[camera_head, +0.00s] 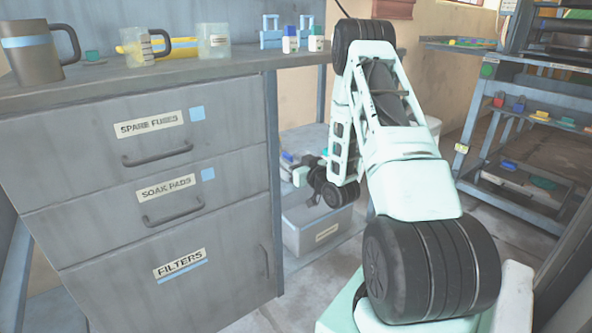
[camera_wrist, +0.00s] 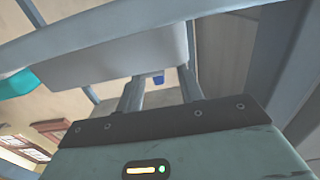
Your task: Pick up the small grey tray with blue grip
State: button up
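In the wrist view, a pale grey tray-like body (camera_wrist: 110,52) fills the upper middle, beyond my fingers. A small blue piece (camera_wrist: 158,77) shows at its lower edge, between the two fingers and apart from them; it may be the blue grip. My gripper (camera_wrist: 158,88) is open, with a finger on each side of that gap and nothing held. In the head view, my gripper (camera_head: 308,178) reaches beside the bench to the low shelf. A small blue item (camera_head: 288,157) shows there, partly hidden by the arm. I cannot make out the tray itself in that view.
A teal piece (camera_wrist: 15,83) sits left in the wrist view. The drawer cabinet (camera_head: 150,180) stands left of my arm. A labelled grey bin (camera_head: 305,235) lies below the gripper. A rack (camera_head: 540,120) on the right holds small coloured pieces. Mugs (camera_head: 35,52) stand on the bench.

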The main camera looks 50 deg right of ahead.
jog(key=b+x, duration=0.1)
jog(key=x, duration=0.2)
jog(key=shift+w+d, duration=0.15)
jog(key=shift+r, duration=0.1)
grip_shut()
